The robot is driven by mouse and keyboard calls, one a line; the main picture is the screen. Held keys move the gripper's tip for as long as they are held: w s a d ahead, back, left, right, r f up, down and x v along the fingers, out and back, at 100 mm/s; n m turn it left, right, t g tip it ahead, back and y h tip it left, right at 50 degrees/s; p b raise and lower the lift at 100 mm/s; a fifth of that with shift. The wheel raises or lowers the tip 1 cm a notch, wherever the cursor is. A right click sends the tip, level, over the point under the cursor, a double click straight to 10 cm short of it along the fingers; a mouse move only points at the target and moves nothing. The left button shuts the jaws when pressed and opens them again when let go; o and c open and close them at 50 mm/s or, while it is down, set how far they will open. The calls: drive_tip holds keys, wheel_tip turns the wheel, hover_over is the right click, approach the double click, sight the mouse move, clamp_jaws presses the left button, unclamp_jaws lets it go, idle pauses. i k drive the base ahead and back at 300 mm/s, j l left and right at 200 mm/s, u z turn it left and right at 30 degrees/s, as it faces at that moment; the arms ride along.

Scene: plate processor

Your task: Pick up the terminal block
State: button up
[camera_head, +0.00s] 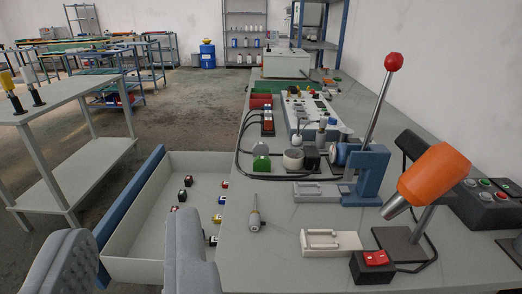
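My gripper (130,228) shows at the bottom left as two grey, ribbed fingers set wide apart. It is open, and nothing shows between the fingertips except the open drawer's wall and the floor. A green block (261,164) sits on the workbench (285,222) beyond the drawer. I cannot tell which of these is the terminal block. The right finger hides part of the drawer.
A grey side table (75,95) stands at left. Floor between is clear.

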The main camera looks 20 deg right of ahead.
sight(262, 148)
drive_tip(key=i+j, duration=0.15)
drive_tip(key=j, duration=0.15)
drive_tip(key=i+j+z, duration=0.1)
drive_tip(key=j, duration=0.25)
drive_tip(key=i+j, duration=0.15)
drive_tip(key=j, duration=0.15)
drive_tip(key=i+j, duration=0.1)
drive_tip(key=j, duration=0.2)
drive_tip(key=i+j+z, duration=0.15)
drive_tip(key=i, duration=0.35)
drive_tip(key=i+j+z, duration=0.1)
drive_tip(key=i+j, duration=0.25)
drive_tip(key=i, duration=0.15)
drive_tip(key=i+l, duration=0.1)
drive_tip(key=i+z, duration=0.05)
